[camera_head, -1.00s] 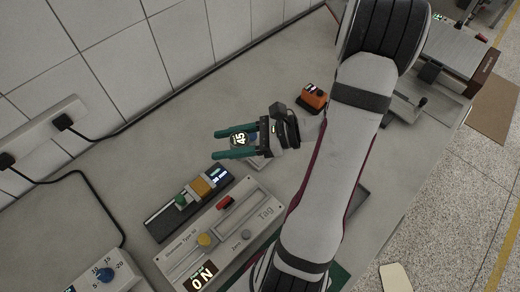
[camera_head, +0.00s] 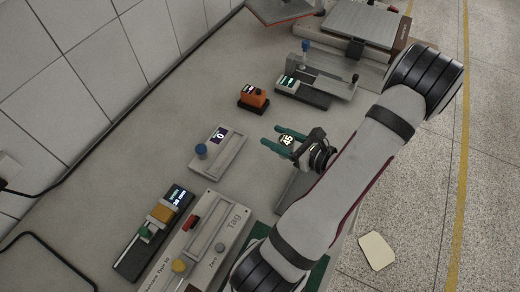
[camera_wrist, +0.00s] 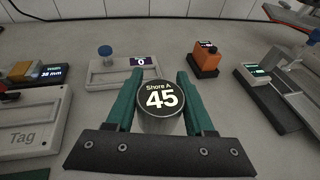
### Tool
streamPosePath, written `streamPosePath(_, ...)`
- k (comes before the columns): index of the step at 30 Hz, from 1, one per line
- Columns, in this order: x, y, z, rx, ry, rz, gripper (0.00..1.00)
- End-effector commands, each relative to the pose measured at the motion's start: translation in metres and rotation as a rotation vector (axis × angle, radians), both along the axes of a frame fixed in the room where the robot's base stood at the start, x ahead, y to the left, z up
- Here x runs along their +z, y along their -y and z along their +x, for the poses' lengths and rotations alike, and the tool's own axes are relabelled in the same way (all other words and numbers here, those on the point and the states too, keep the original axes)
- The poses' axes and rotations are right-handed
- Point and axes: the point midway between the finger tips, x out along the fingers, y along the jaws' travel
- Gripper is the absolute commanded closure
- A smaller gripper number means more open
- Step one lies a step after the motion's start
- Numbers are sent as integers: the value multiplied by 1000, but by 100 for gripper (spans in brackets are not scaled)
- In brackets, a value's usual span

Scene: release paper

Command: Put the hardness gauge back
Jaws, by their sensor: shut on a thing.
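The hardness gauge (camera_head: 286,140) is a round, dark-faced dial reading "Shore A 45"; it also shows in the wrist view (camera_wrist: 161,100). My gripper (camera_head: 270,135) has two teal fingers, shut on the gauge from both sides. In the wrist view the gauge sits between the fingers (camera_wrist: 154,80), face toward the camera. In the head view the gripper is to the right of a grey unit with a blue knob and a "0" display (camera_head: 218,152). The gauge appears held above the bench; its underside is hidden.
An orange device (camera_head: 253,97) on a dark base stands behind the gripper. A grey fixture with a lit display (camera_head: 315,85) is at the back right. A width gauge (camera_head: 155,232) and a "Tag" panel (camera_head: 205,225) lie in front left. Bare bench (camera_head: 180,110) lies at left.

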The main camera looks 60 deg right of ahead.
Motion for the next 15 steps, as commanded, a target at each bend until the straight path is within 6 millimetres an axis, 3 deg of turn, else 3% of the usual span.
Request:
streamPosePath(3,-20,-2,34,8,0,5,100)
streamPosePath(6,-31,-1,52,5,0,1,100)
streamPosePath(15,-74,0,58,0,0,0,100)
